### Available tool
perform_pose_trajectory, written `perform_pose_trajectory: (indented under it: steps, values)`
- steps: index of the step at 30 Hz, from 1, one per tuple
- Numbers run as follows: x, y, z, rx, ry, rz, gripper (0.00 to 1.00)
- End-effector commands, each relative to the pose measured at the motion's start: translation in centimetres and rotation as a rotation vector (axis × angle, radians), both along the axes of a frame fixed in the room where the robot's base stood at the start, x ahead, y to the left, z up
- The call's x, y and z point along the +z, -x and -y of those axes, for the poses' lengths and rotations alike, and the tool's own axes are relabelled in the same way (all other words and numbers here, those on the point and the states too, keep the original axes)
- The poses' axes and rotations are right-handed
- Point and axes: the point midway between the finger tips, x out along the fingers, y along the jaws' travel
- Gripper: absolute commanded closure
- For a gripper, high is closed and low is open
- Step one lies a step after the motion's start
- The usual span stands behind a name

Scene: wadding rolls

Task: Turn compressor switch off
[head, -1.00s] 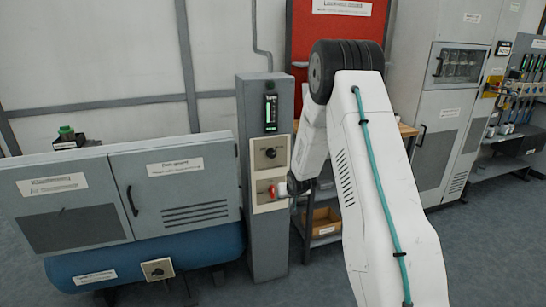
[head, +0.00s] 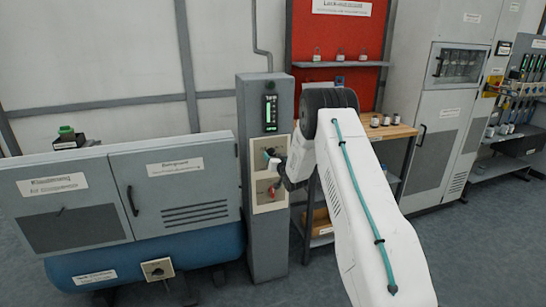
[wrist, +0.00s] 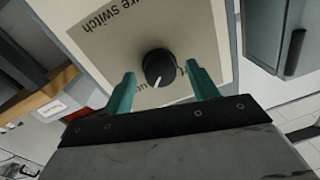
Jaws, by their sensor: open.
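On the grey pillar (head: 262,240) in the head view are two beige switch plates. The upper plate (head: 258,144) is partly covered by my gripper (head: 271,160), which points at it. The lower plate carries a red handle (head: 273,192). In the wrist view a round black knob (wrist: 158,67) with a white mark sits on a beige plate (wrist: 190,25); its partly visible label ends in "ure switch". The mark points down and slightly left. My gripper (wrist: 161,85) is open, its two green fingers on either side of the knob, apart from it as far as I see.
A grey cabinet (head: 175,215) on a blue tank (head: 200,252) stands left of the pillar; another dial plate (head: 158,269) is on the tank. A lit green display (head: 270,114) is above the plates. A wooden-topped bench (head: 395,132) stands close on the right.

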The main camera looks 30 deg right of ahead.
Motion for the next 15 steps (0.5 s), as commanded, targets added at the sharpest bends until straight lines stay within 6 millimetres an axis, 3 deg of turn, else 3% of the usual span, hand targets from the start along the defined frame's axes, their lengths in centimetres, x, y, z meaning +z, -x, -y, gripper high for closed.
perform_pose_trajectory:
  steps: [4, 13, 15]
  values:
    - [0.01, -1.2, 0.28, 0.0, 0.0, 0.0, 0.41]
    - [-0.02, -1.44, 0.34, -0.001, 0.0, -0.001, 0.41]
    - [-0.01, -1.44, 0.34, -0.001, 0.0, -0.001, 0.61]
